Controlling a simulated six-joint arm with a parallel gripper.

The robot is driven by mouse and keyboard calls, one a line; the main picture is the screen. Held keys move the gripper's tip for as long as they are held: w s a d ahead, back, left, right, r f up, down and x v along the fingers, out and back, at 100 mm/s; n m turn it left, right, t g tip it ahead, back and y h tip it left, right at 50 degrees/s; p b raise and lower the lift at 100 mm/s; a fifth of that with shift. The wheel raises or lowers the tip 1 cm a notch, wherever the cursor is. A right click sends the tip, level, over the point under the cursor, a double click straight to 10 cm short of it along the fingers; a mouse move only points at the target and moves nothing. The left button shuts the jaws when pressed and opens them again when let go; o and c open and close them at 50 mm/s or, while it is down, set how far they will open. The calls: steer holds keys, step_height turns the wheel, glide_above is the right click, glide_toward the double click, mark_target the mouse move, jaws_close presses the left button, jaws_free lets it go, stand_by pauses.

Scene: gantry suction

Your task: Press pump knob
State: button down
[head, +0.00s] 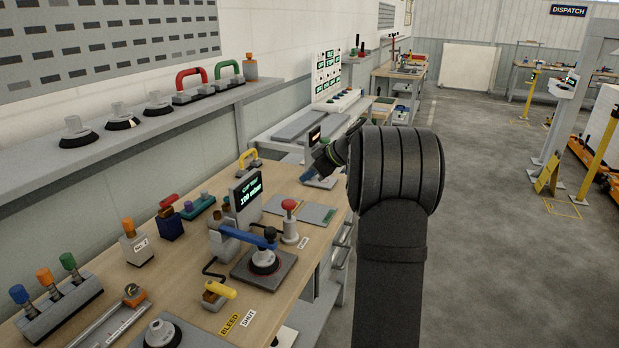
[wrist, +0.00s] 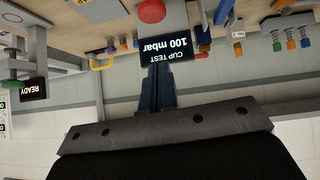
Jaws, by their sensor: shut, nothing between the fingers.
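A red-topped knob on a pale post (head: 289,222) stands upright on the wooden bench, right of the display. I take it as the pump knob; its red round top (wrist: 151,10) shows at the top edge of the wrist view. The display (head: 246,194) reads "CUP TEST 100 mbar"; it also shows upside down in the wrist view (wrist: 178,45). My gripper (head: 307,174) is above the far part of the bench, beyond the knob and apart from it. Its dark blue fingers (wrist: 158,75) are shut and empty.
A blue-handled lever (head: 244,236) over a suction cup on a dark plate stands left of the knob. A yellow-handled valve (head: 219,291) is nearer. A yellow handle (head: 248,160) sits behind. A grey shelf (head: 30,175) with cups runs along the wall. Open floor lies right.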

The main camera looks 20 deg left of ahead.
glide_above(294, 207)
step_height(294, 207, down, 5)
steer(key=shift+a+f, duration=0.15)
step_height(294, 207, down, 2)
steer(key=shift+w+f, duration=0.1)
steer(key=shift+f, duration=0.65)
steer(key=shift+f, duration=1.9)
steer(key=a+r+v, duration=0.2)
steer(key=v, duration=1.1)
steer(key=shift+r, duration=0.25)
